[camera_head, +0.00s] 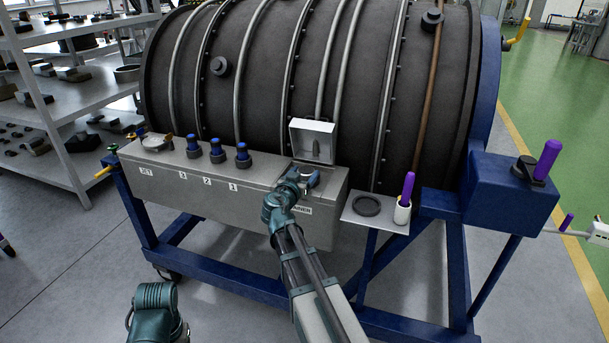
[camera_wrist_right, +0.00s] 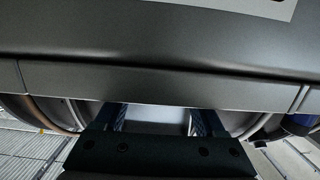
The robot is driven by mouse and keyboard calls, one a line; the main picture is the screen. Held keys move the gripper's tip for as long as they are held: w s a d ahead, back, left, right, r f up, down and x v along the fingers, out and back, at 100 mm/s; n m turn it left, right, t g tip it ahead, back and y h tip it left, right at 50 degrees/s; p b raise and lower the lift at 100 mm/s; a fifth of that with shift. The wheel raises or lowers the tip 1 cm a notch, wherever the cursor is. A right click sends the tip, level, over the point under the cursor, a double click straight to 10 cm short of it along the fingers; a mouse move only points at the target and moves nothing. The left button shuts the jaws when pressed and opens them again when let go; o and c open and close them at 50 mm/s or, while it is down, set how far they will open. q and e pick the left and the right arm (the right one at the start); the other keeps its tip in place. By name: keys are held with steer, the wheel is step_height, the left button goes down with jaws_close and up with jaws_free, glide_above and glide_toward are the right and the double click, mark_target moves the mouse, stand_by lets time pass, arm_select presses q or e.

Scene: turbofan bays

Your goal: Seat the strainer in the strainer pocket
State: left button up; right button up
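The strainer pocket is on top of the grey box (camera_head: 225,200), at its right end, under a raised white lid (camera_head: 313,141). The front label there is partly hidden by my right arm and ends in "NNER" or similar. My right gripper (camera_head: 305,178) is at this pocket, beside a small round grey part that I cannot identify for sure. In the right wrist view its two blue fingers (camera_wrist_right: 158,122) stand apart, with a pale surface between them; whether they grip it I cannot tell. I cannot make out the strainer for certain.
Three blue-capped fittings (camera_head: 217,151) stand left of the pocket. A side shelf (camera_head: 375,222) carries a dark ring (camera_head: 367,205) and a white cup (camera_head: 402,213) with a purple handle (camera_head: 408,186). The dark engine casing (camera_head: 265,70) rises behind. A blue box (camera_head: 490,200) stands right.

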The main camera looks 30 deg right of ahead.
steer(key=o, duration=0.4)
steer(key=shift+c, duration=0.2)
steer(key=shift+r, duration=0.15)
steer(key=shift+s+a+r, duration=0.1)
steer(key=shift+s+a, duration=0.1)
steer(key=p+v, duration=0.2)
steer(key=v, duration=0.9)
steer(key=shift+a, duration=0.2)
steer(key=shift+s, duration=0.15)
